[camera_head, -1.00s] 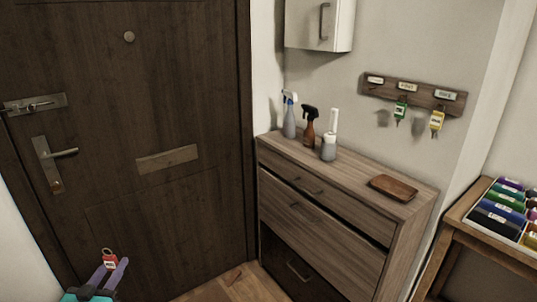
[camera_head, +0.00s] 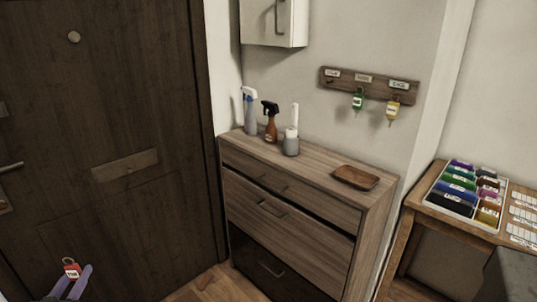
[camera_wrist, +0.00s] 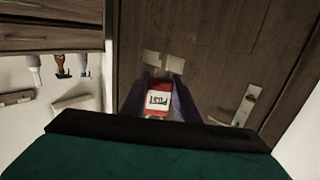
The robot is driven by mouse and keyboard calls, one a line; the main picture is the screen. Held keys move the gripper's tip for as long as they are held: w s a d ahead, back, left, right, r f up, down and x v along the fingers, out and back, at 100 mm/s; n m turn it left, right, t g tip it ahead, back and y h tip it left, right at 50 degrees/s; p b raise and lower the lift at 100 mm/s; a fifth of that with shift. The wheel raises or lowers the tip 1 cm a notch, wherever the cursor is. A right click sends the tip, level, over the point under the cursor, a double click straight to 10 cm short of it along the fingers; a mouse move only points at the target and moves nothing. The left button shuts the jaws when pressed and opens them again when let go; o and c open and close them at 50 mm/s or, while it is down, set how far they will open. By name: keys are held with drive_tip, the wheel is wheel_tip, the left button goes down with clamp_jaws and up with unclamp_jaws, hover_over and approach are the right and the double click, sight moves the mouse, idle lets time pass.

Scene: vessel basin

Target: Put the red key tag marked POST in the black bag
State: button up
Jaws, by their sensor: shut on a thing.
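The red key tag (camera_head: 71,270) is held between the purple fingers of my gripper (camera_head: 75,280) at the lower left of the head view, in front of the dark door. In the wrist view the red tag (camera_wrist: 159,102) sits between the fingers (camera_wrist: 160,98), its white label reading POST upside down. My gripper is shut on it. No black bag can be made out for certain. A dark grey object (camera_head: 511,276), cut off at the lower right edge of the head view, cannot be identified.
A wooden dresser (camera_head: 300,190) bears spray bottles (camera_head: 270,122) and a brown tray (camera_head: 355,177). A key rack (camera_head: 368,86) holds green (camera_head: 358,101) and yellow (camera_head: 393,110) tags. A side table (camera_head: 424,206) at right bears a box of coloured rolls (camera_head: 470,190).

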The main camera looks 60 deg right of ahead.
drive_tip(key=s+d+r+m+g+h+b, duration=0.1)
drive_tip(key=s+d+r+m+g+b, duration=0.15)
drive_tip(key=d, duration=1.05)
drive_tip(key=s+d+r+m+g+h+b, duration=0.1)
drive_tip(key=s+d+r+g, duration=0.15)
drive_tip(key=d, duration=1.05)
drive_tip(key=s+d+r+m+g+h+b, duration=0.1)
drive_tip(key=s+d+r+m+g+b, duration=0.2)
drive_tip(key=d, duration=1)
drive_tip(key=s+d+r+m+g+b, duration=0.1)
drive_tip(key=s+d+r+g, duration=0.1)
drive_tip(key=s+d, duration=0.6)
drive_tip(key=s+d+r+m+g+b, duration=0.1)
drive_tip(key=s+d+r+g, duration=0.1)
drive_tip(key=s+d+r, duration=0.3)
drive_tip(key=s+d+r+m+g+b, duration=0.1)
drive_tip(key=s+d+r, duration=0.3)
drive_tip(key=s+d, duration=0.8)
drive_tip(key=s+m+g, duration=0.1)
drive_tip(key=s, duration=0.7)
drive_tip(key=shift+s+d+r+g, duration=0.2)
drive_tip(key=shift+r+g, duration=0.05)
drive_tip(key=shift+g, duration=0.05)
drive_tip(key=shift+w+d+r+p, duration=0.1)
drive_tip(key=shift+d+r+p, duration=0.2)
drive_tip(key=shift+p, duration=1)
drive_tip(key=d+p, duration=0.1)
drive_tip(key=p, duration=0.3)
drive_tip(key=shift+w+p, duration=0.15)
drive_tip(key=shift+p, duration=0.25)
